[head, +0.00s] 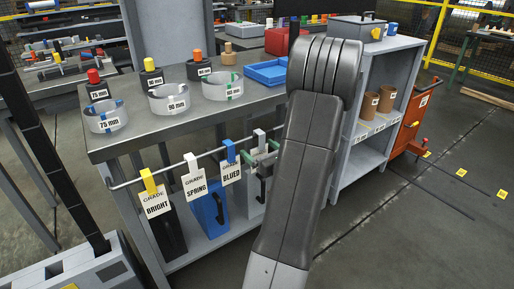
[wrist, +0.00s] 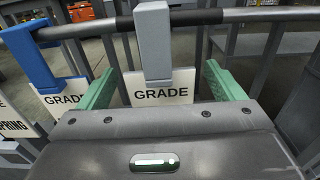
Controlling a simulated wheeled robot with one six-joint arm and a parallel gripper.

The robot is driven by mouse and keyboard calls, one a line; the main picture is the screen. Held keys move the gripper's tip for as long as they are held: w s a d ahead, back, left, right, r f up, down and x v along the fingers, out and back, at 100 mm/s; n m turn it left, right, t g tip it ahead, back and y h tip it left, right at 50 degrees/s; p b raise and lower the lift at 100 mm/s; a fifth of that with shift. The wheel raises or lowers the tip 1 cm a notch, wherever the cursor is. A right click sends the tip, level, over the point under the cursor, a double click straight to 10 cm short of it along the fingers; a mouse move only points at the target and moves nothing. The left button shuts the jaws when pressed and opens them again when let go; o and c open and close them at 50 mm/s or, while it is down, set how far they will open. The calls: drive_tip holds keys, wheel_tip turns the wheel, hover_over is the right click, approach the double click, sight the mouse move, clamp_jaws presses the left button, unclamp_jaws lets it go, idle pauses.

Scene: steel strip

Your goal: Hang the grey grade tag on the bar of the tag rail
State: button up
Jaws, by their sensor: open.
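The grey grade tag hangs by its grey hook (wrist: 153,45) on the bar (wrist: 240,16) of the tag rail, its white GRADE card (wrist: 180,85) below the bar. My gripper (wrist: 158,72) is open, its green fingers standing apart on either side of the tag with gaps visible. The card's lower part is hidden behind my gripper body. In the head view the tag's pale hook (head: 260,137) shows at the bar (head: 124,184), beside my forearm, which hides the rail's right end.
Yellow BRIGHT (head: 155,203), white SPRING (head: 194,184) and blue BLUED (head: 231,172) tags hang left of the grey one. The blue hook (wrist: 30,55) is close to my left finger. Steel strip coils (head: 105,116) stand on the bench above.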

drive_tip(key=p+v, duration=0.1)
drive_tip(key=v, duration=1)
drive_tip(key=shift+s+d, duration=0.25)
drive_tip(key=shift+s, duration=0.1)
drive_tip(key=shift+w, duration=0.1)
drive_tip(key=b+x, duration=0.1)
drive_tip(key=x, duration=1.2)
drive_tip(key=shift+w+a, duration=0.25)
drive_tip(key=shift+a, duration=0.05)
drive_tip(key=shift+r, duration=0.35)
drive_tip(key=shift+f, duration=0.15)
